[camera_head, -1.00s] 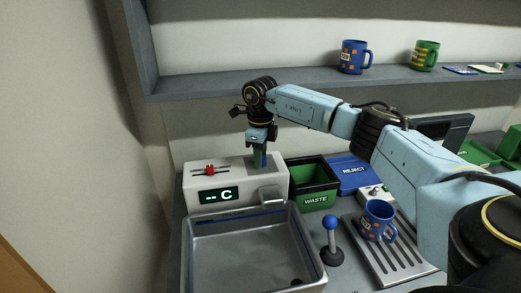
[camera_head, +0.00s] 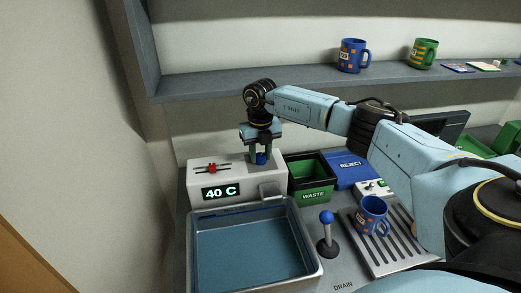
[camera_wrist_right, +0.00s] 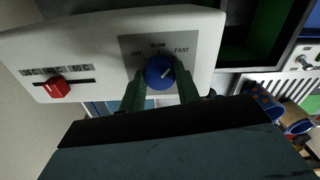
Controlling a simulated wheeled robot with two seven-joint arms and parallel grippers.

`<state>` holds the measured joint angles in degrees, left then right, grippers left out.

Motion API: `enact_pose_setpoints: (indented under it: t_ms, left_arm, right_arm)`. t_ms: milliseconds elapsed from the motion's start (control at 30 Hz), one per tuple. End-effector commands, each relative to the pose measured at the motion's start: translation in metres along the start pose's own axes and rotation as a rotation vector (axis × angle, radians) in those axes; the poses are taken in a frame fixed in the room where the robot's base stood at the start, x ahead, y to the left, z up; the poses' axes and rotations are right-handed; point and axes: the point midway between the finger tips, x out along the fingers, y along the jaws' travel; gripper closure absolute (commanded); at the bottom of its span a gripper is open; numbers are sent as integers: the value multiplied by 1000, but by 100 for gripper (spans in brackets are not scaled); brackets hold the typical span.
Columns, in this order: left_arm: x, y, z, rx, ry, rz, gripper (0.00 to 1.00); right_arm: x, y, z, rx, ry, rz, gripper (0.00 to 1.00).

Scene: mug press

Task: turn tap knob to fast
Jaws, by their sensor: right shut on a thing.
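The blue tap knob (camera_wrist_right: 159,72) sits on a grey plate with OFF, SLOW and FAST labels on the white tap unit (camera_wrist_right: 105,30). Its pale mark points to the upper right, toward the FAST side. My right gripper (camera_wrist_right: 160,82) is shut on the knob, with one green finger on each side. In the head view the right gripper (camera_head: 261,156) reaches down onto the knob from above. The unit's display (camera_head: 220,192) reads 40 C. The basin (camera_head: 312,237) below holds bluish water. My left gripper is not in view.
A red slider (camera_wrist_right: 56,87) is on the tap unit beside the knob. A green WASTE bin (camera_head: 312,195) and blue REJECT tray (camera_head: 350,166) stand to the right. A blue-topped lever (camera_head: 327,218) and blue mug (camera_head: 371,214) on a rack are nearer. Mugs stand on the shelf above.

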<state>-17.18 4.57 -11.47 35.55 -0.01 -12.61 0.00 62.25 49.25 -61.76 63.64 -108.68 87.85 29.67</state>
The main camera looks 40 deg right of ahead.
Motion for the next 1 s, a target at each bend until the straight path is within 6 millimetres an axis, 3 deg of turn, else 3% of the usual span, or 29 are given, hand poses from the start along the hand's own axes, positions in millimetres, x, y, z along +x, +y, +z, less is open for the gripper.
enact_pose_setpoints:
  t_ms: [300,867,900,1000]
  left_arm:
    - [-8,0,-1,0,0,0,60]
    - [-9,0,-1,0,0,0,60]
    - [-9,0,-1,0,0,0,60]
    - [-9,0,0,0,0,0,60]
  right_arm:
    - [-3,0,1,132,-4,2,91]
    - [-2,0,2,163,-6,2,91]
    - [-2,0,2,163,-6,2,65]
    - [-2,0,1,162,-5,2,52]
